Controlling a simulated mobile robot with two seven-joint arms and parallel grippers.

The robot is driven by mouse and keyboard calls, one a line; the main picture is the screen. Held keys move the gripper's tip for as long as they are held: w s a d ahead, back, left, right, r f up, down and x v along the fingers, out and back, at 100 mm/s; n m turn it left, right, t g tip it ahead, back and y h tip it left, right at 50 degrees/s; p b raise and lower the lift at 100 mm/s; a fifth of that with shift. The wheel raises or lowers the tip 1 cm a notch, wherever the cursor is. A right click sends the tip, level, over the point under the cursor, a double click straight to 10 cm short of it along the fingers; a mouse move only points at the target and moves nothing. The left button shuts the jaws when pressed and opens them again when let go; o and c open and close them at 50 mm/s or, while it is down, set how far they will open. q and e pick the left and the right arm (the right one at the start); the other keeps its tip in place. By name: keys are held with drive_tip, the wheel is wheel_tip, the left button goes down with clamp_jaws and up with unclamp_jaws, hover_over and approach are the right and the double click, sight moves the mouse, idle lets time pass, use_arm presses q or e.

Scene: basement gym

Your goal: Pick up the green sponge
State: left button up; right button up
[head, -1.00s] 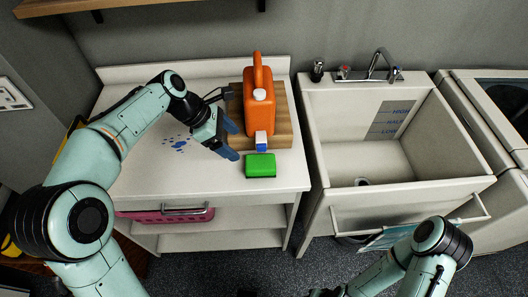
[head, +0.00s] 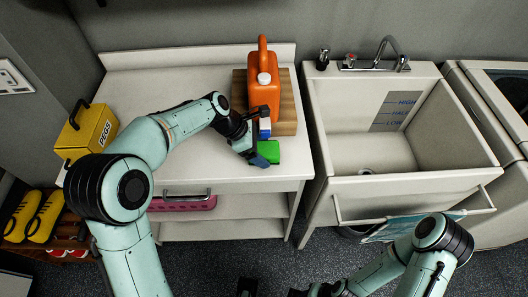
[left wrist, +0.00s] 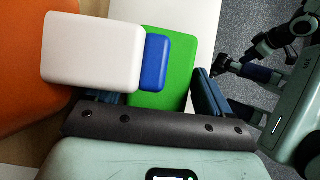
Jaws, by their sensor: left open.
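The green sponge (head: 269,150) lies on the white countertop near its front edge. My left gripper (head: 262,154) is open and low over it, partly covering it in the head view. In the left wrist view the sponge (left wrist: 165,85) shows between the two blue fingers (left wrist: 160,98). I cannot tell whether they touch it. A white block with a blue end (left wrist: 100,52) overlaps the sponge and the left finger in that view. My right arm hangs at the lower right of the head view; its gripper is only partly seen.
An orange jug (head: 262,95) stands on a wooden board (head: 286,112) close behind the sponge. The white-and-blue block (head: 265,127) is in front of the jug. A sink (head: 420,185) is to the right. A yellow pegs box (head: 88,130) is at the left.

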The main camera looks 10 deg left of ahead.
use_arm(q)
drive_tip(key=c, duration=0.7)
drive_tip(key=shift+c, duration=0.2)
drive_tip(key=shift+r, duration=0.15)
drive_tip(key=s+d, duration=0.2)
drive_tip(key=s, duration=0.6)
drive_tip(key=s+d, duration=0.3)
drive_tip(key=s, duration=0.6)
drive_tip(key=shift+s+b, duration=0.2)
drive_tip(key=shift+b, duration=0.2)
